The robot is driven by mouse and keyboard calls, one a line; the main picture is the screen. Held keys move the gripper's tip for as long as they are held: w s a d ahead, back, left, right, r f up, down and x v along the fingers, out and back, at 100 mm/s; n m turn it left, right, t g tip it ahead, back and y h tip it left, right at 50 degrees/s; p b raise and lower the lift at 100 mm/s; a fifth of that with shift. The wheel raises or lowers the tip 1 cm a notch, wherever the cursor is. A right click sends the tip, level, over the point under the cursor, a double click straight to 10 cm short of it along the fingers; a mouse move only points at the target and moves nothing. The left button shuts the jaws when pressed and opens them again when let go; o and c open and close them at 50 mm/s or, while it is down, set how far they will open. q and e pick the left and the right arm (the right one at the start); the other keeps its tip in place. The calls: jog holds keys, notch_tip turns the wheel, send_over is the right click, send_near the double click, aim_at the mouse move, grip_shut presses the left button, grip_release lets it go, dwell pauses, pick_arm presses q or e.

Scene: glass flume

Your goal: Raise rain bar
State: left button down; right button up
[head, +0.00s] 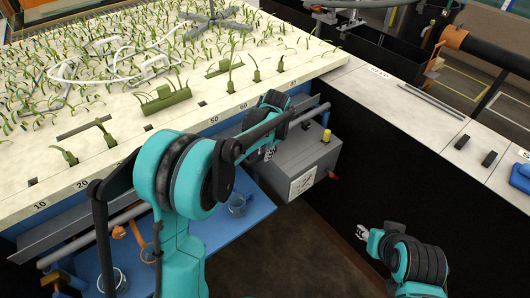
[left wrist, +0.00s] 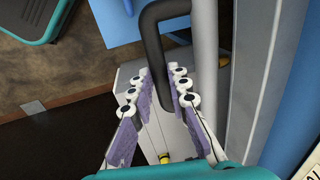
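My left gripper (head: 267,152) is at the front side of the flume, beside a grey box, partly hidden by my own arm. In the left wrist view, a bent black handle (left wrist: 155,48) runs down between the two fingers (left wrist: 161,84). The pads lie close along both sides of it and appear shut on it. I cannot tell which part is the rain bar.
The grey box (head: 300,160) has a yellow knob (head: 326,135) and a red knob (head: 333,177). A grey pipe (left wrist: 205,70) runs close beside the handle. A planted bed (head: 110,170) is behind. Open floor lies between the arms.

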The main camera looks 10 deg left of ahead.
pick_arm(q)
notch_tip(320, 180, up, 29)
jog(key=p, duration=1.9)
jog(key=shift+p, duration=0.4)
jog(key=c, duration=1.4)
grip_release()
jog(key=shift+c, duration=0.2)
notch_tip(320, 180, up, 12)
jog(key=s+d, duration=0.1)
jog(key=d, duration=0.1)
jog(key=shift+s, duration=0.25)
jog(key=shift+a+f, duration=0.1)
